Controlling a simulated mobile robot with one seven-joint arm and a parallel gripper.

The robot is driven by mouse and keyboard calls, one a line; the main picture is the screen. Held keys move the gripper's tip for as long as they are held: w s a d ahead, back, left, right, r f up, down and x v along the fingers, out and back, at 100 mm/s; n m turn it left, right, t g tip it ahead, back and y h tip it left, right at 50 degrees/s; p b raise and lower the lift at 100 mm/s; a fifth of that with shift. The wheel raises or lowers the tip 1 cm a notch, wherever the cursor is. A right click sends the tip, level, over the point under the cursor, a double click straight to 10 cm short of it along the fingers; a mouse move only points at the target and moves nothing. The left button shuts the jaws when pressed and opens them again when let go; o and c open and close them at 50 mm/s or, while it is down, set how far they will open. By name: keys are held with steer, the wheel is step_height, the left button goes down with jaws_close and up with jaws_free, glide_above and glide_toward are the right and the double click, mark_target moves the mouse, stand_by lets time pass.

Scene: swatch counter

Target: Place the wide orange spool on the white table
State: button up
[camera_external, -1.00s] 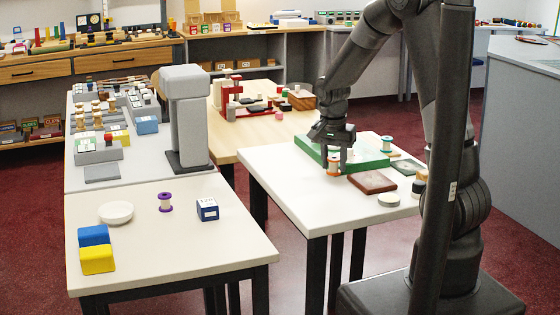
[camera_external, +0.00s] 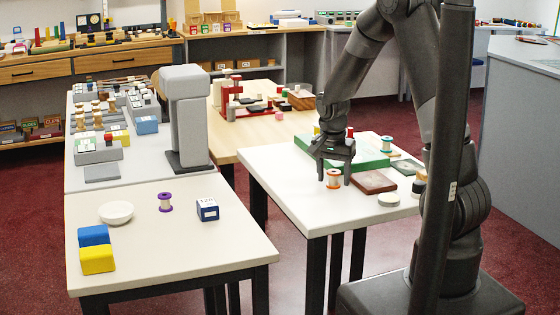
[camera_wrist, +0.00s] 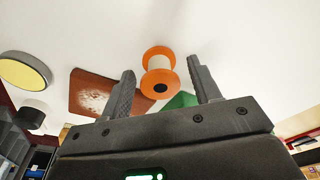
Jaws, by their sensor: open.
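The orange spool (camera_external: 333,179), with orange flanges and a pale core, stands upright on the white table (camera_external: 285,182), in front of the green tray. My gripper (camera_external: 334,178) is over it, open, with one finger on each side. In the wrist view the spool (camera_wrist: 159,72) shows between the fingertips (camera_wrist: 164,84), with a visible gap on both sides. Nothing is held.
A brown-red block (camera_external: 372,181) lies just right of the spool, with the green tray (camera_external: 371,160) behind. A pale round disc (camera_external: 389,199) and another spool (camera_external: 386,143) are further right. The table's left part is clear. A purple spool (camera_external: 165,202) is on the left table.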

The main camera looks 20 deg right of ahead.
mark_target(332, 174)
step_height(332, 174, up, 12)
steer(key=s+a, duration=0.1)
steer(key=s+d+r+n+t, duration=0.1)
steer(key=s+r+n, duration=0.2)
steer(key=s, duration=0.4)
steer(key=s+d+r+n+t, duration=0.2)
steer(key=s+r+n, duration=0.1)
steer(key=s, duration=0.4)
steer(key=s+d+r+n+t+y, duration=0.1)
steer(key=s+d+r+n, duration=0.1)
steer(key=s+r, duration=0.3)
steer(key=shift+s+r+n, duration=0.15)
steer(key=shift+s+n, duration=0.35)
steer(key=shift+s, duration=0.5)
